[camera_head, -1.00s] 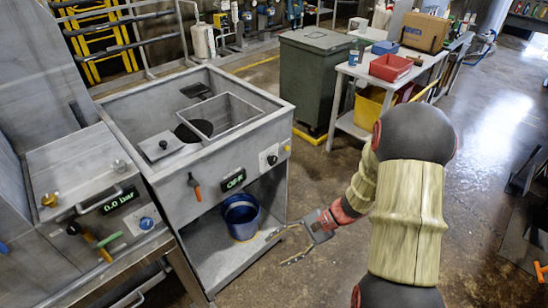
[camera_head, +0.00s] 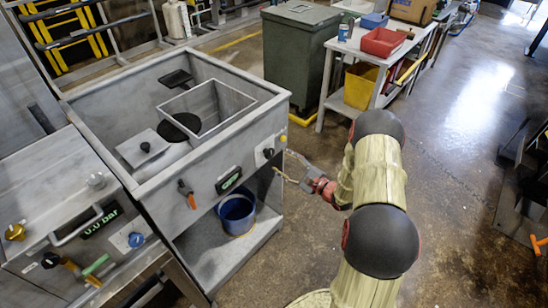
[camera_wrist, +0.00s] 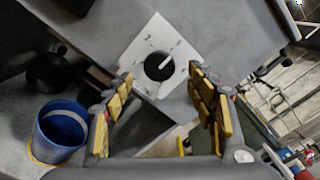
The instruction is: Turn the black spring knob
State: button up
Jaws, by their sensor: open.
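The black knob (camera_head: 268,153) is round and sits on a white square plate at the right end of the grey unit's front panel. In the wrist view the black knob (camera_wrist: 158,68) shows a white pointer line, with its plate around it. My gripper (camera_head: 285,163) is open and empty, close in front of the panel beside the knob. In the wrist view my gripper's (camera_wrist: 162,80) yellow-padded fingers stand apart, to the left and right of the knob. The head view does not show clearly how far the fingertips are from the knob.
A blue bucket (camera_head: 237,214) stands on the shelf under the panel; it also shows in the wrist view (camera_wrist: 60,130). An orange-handled lever (camera_head: 187,193) and a green display (camera_head: 229,181) share the panel. A dark bin (camera_head: 300,55) stands behind.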

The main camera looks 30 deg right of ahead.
aim_at(271, 155)
jog(key=shift+b+x, duration=0.4)
jog(key=shift+x, duration=1.85)
jog(key=c, duration=1.1)
jog(key=shift+c, duration=0.3)
